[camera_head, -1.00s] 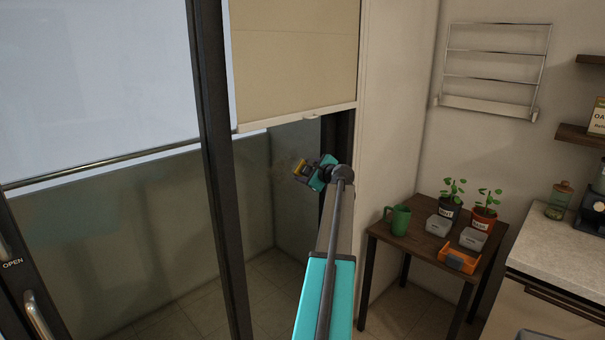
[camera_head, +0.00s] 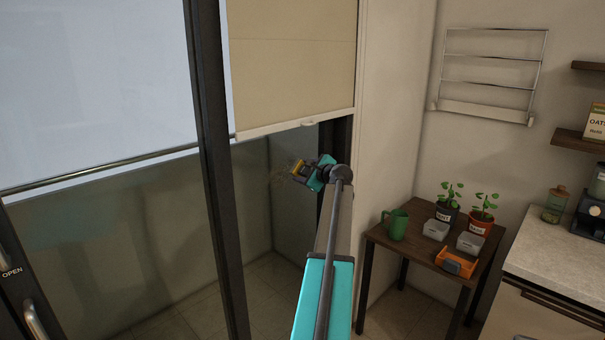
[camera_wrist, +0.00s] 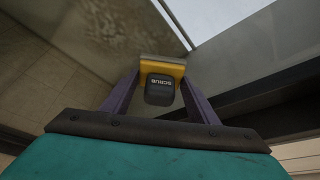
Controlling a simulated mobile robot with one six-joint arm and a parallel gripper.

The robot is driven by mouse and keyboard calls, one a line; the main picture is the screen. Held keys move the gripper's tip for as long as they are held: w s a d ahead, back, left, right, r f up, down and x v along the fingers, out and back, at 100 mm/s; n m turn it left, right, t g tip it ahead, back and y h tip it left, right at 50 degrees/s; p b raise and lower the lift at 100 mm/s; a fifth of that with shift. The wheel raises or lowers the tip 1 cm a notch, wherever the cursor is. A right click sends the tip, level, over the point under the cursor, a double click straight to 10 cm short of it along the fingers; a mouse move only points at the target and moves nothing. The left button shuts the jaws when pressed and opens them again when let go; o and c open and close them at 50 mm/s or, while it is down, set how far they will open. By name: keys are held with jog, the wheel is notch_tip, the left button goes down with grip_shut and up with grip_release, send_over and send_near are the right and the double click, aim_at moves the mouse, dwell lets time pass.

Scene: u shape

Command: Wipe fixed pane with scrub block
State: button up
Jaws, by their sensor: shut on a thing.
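The scrub block (camera_wrist: 161,80) has a yellow part and a dark part marked "SCRUB". My gripper (camera_wrist: 160,100) is shut on it in the wrist view, with a purple finger on each side. In the head view my gripper (camera_head: 312,173) is at the end of the outstretched arm, and the block (camera_head: 299,169) points left. The fixed pane (camera_head: 257,195) is behind it, below the beige blind, with a faint brownish smudge (camera_head: 281,174) just left of the block. I cannot tell whether the block touches the glass.
The lowered blind (camera_head: 293,65) covers the upper pane. A dark door post (camera_head: 215,150) stands left of my gripper, and a frame post is just right. A small wooden table (camera_head: 420,246) with a green mug (camera_head: 397,224), plants and trays stands right. A counter (camera_head: 560,245) is far right.

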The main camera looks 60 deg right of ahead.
aim_at(295, 173)
jog(key=shift+a, duration=0.1)
jog(key=shift+w+a+p, duration=0.25)
jog(key=shift+w+a, duration=0.1)
jog(key=shift+a, duration=0.35)
jog(key=shift+w+a+p, duration=0.25)
jog(key=shift+w+a, duration=0.05)
jog(key=shift+a, duration=0.4)
jog(key=shift+a, duration=0.1)
jog(key=shift+w+a+p, duration=0.2)
jog(key=shift+a+p, duration=0.05)
jog(key=shift+a, duration=0.5)
jog(key=shift+w+a+p, duration=0.2)
jog(key=shift+a+p, duration=0.05)
jog(key=shift+a, duration=0.45)
jog(key=shift+a, duration=0.15)
jog(key=shift+w+a+p, duration=0.3)
jog(key=shift+w+a, duration=0.05)
jog(key=shift+a, duration=0.35)
jog(key=shift+w+a+p, duration=0.25)
jog(key=shift+w+a, duration=0.05)
jog(key=shift+a, duration=0.35)
jog(key=shift+a, duration=0.1)
jog(key=shift+w+a+p, duration=0.25)
jog(key=shift+a+p, duration=0.05)
jog(key=shift+a, duration=0.45)
jog(key=shift+w+a+p, duration=0.2)
jog(key=shift+a+p, duration=0.05)
jog(key=shift+a, duration=0.5)
